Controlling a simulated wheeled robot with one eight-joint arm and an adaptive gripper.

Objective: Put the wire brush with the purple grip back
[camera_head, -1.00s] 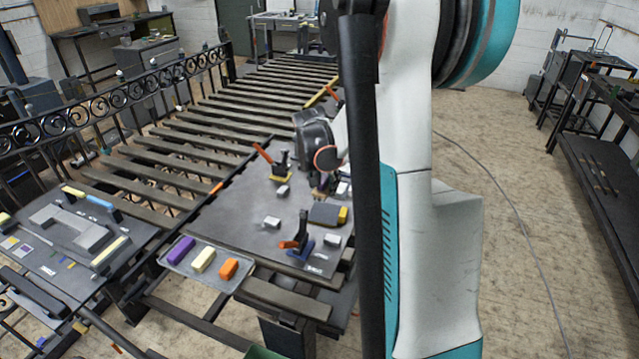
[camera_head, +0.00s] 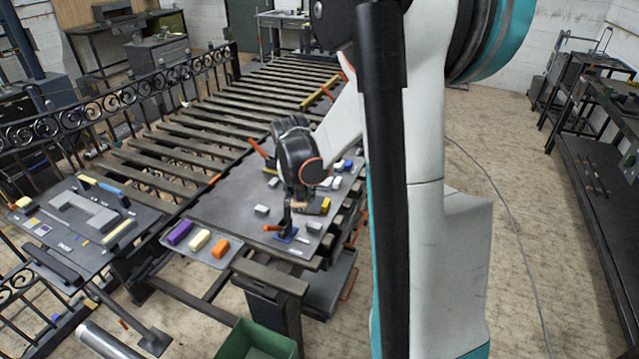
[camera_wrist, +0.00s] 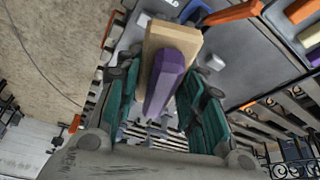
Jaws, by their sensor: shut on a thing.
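The wire brush with the purple grip (camera_wrist: 166,82) is between the teal fingers of my gripper (camera_wrist: 160,92) in the wrist view. It has a pale wooden body with the faceted purple grip lying along it. My gripper is shut on it. Any bristles are hidden.
A tray (camera_head: 175,248) with purple, cream and orange blocks sits at the plate's near left. A board (camera_head: 62,222) with tools and coloured marks is at left, a green bin (camera_head: 240,340) in front.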

